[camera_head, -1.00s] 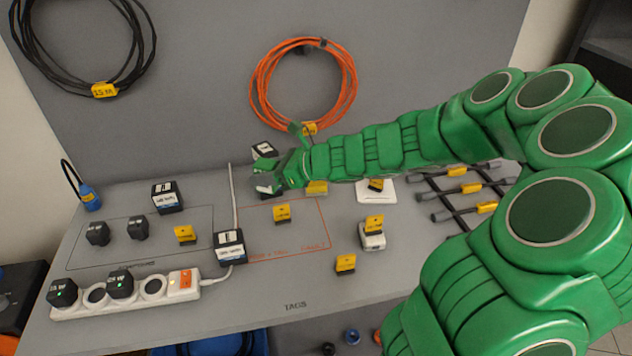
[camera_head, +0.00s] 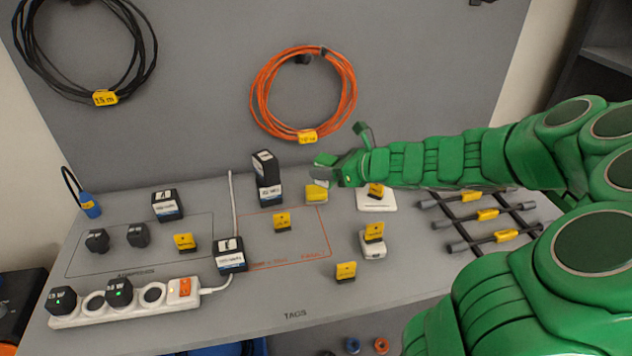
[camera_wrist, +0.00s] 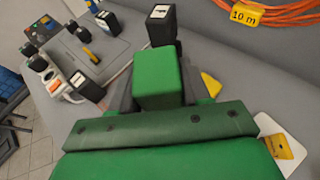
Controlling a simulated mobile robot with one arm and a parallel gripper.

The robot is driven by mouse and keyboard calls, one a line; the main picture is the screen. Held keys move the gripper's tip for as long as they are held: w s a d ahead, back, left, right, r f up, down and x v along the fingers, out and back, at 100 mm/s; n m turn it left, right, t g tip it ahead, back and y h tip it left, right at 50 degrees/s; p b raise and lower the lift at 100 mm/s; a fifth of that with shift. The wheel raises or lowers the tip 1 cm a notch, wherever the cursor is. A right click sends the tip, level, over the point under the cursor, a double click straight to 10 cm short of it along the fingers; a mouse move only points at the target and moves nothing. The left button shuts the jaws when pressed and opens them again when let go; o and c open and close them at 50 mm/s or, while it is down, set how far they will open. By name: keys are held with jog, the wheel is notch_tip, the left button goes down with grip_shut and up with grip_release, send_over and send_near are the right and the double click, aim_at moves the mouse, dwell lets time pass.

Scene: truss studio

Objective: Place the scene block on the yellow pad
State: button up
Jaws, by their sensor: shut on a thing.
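My gripper (camera_head: 322,167) is at the end of the green arm, near the back of the table. Its dark fingers (camera_wrist: 157,92) are shut on a green block, the scene block (camera_wrist: 157,78), which also shows as a small green piece in the head view (camera_head: 325,159). The yellow pad (camera_head: 316,194) lies on the table just below the gripper in the head view. In the wrist view the pad (camera_wrist: 211,84) shows to the right of the block, partly hidden by the gripper. The block appears held above the table, apart from the pad.
A tall black boxed adapter (camera_head: 266,180) stands just left of the pad. A white plate (camera_head: 376,199) with a yellow tag lies to its right, with a dark rack (camera_head: 480,217) beyond. An orange cable coil (camera_head: 303,95) hangs on the panel behind.

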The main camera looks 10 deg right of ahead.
jog(key=shift+w+d+f, duration=0.1)
jog(key=shift+w+f, duration=1.4)
jog(key=shift+w, duration=0.55)
jog(key=shift+w+d+f, duration=0.1)
jog(key=shift+w+f, duration=1.45)
jog(key=shift+w, duration=0.5)
jog(key=shift+w+d+f, duration=0.1)
jog(key=shift+w+f, duration=1.4)
jog(key=shift+w, duration=0.55)
jog(key=shift+w+a+f, duration=0.1)
jog(key=shift+f, duration=1.5)
jog(key=shift+f, duration=0.1)
jog(key=o, duration=1.1)
